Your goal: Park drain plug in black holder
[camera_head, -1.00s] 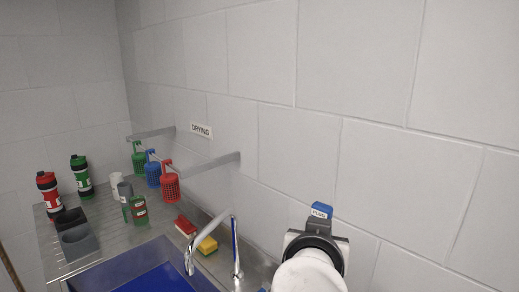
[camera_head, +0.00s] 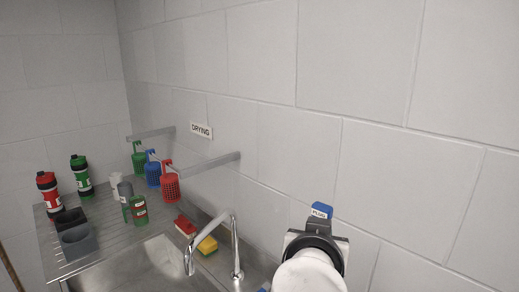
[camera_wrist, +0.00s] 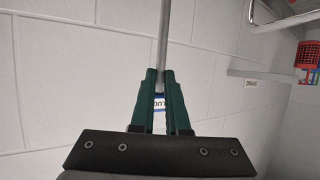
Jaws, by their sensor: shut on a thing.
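My gripper (camera_wrist: 160,74) has two green fingers, shut on the drain plug. The plug's blue end with a white PLUG label (camera_wrist: 159,103) shows between the fingers in the wrist view, and a thin grey rod (camera_wrist: 164,35) runs out past the fingertips. In the head view the plug's blue labelled end (camera_head: 321,211) rises above my wrist, in front of the wall; the rest of it is hidden. A black holder (camera_head: 70,219) stands on the drainboard at far left, away from my gripper, behind a dark grey box (camera_head: 79,243).
The steel sink (camera_head: 140,262) looks empty, with a tap (camera_head: 234,245) on its right. A red sponge (camera_head: 185,226) and yellow sponge (camera_head: 207,245) lie behind it. Bottles and cups crowd the drainboard. Baskets hang from a wall rack (camera_head: 215,160).

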